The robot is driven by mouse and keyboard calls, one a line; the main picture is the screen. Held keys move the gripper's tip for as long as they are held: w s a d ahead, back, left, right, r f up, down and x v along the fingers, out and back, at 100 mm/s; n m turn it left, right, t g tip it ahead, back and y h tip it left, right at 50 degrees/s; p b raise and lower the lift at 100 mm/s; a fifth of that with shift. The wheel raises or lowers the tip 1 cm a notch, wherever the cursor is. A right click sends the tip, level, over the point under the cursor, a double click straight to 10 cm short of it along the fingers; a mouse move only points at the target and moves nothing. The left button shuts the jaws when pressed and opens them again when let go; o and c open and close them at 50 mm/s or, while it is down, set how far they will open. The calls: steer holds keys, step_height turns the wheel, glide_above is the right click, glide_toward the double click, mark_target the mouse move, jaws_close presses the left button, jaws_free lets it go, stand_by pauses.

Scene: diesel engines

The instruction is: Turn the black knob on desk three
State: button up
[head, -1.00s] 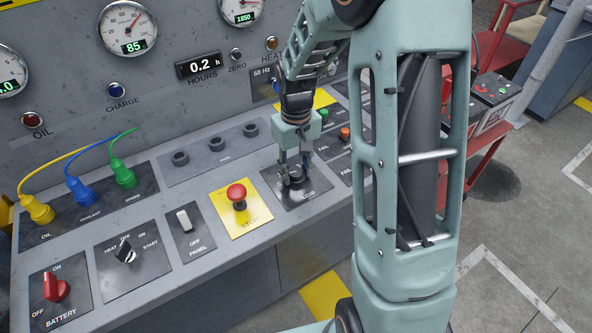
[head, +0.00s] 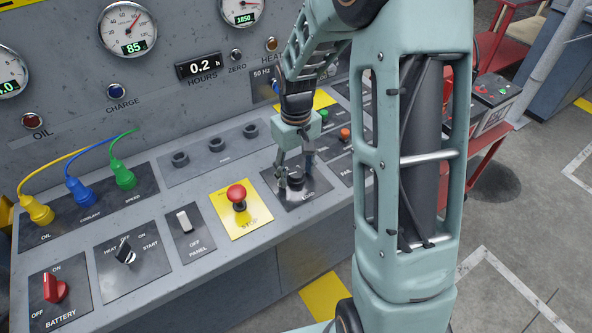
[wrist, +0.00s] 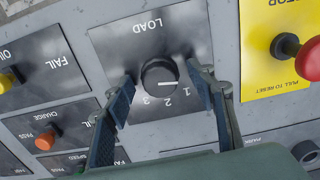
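The black knob (wrist: 158,72) is round and sits on a dark LOAD plate marked 1, 2 and 3. Its white line lies toward the 1. In the head view the knob (head: 296,183) is partly hidden by my gripper (head: 294,172). In the wrist view my gripper (wrist: 166,82) is open, with one fingertip on each side of the knob and a visible gap to it. Nothing is held. No desk number is visible.
A red STOP button (head: 236,193) on a yellow plate stands just left of the LOAD plate. A black start switch (head: 125,250) and red battery switch (head: 55,288) are farther left. FAIL/PASS indicator plates (wrist: 47,59) lie on the other side.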

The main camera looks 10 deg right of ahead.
mark_target(296, 172)
step_height(296, 172, up, 12)
stand_by(0.6)
